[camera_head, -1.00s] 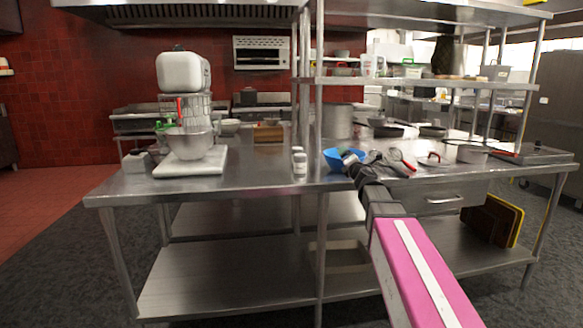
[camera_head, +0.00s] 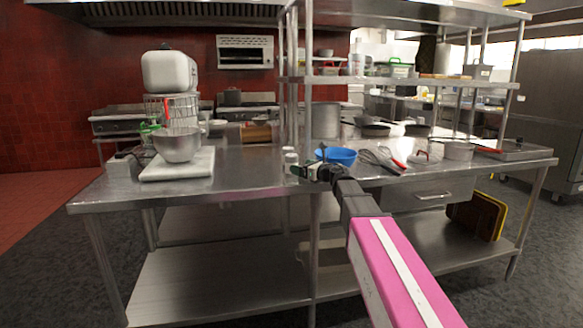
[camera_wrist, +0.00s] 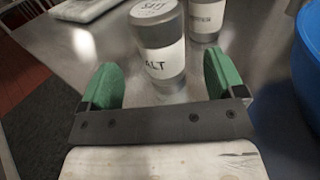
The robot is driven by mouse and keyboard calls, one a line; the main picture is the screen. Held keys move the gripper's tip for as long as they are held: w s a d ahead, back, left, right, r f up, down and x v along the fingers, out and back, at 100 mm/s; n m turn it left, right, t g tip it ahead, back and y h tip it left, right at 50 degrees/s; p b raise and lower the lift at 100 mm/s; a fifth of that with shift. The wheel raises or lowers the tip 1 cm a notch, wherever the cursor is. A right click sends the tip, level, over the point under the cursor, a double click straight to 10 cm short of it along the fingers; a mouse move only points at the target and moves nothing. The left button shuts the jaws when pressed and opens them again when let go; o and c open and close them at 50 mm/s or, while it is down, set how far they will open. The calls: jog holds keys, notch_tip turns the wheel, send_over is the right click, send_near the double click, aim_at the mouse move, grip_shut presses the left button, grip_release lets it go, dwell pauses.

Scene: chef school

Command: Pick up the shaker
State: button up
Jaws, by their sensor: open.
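The salt shaker (camera_wrist: 160,45), a small cylinder with a white "SALT" label and grey cap, stands upright on the steel table. A second, similar shaker (camera_wrist: 205,20) stands just behind it to the right, its label only partly readable. In the head view the shakers (camera_head: 290,156) appear small and partly hidden by my gripper (camera_head: 305,170). In the wrist view my gripper (camera_wrist: 162,88) is open, with its green fingers on either side of the salt shaker's lower part. I cannot tell whether either finger touches it.
A blue bowl (camera_head: 337,156) stands close on the right, also at the right edge of the wrist view (camera_wrist: 309,60). Whisks (camera_head: 378,158) lie beyond it. Bare table (camera_head: 240,178) lies between.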

jog(key=shift+f+x, duration=0.15)
jog(key=shift+x, duration=1.4)
jog(key=shift+f+x, duration=0.1)
jog(key=shift+x, duration=1.45)
jog(key=shift+d, duration=0.1)
jog(key=c, duration=1.1)
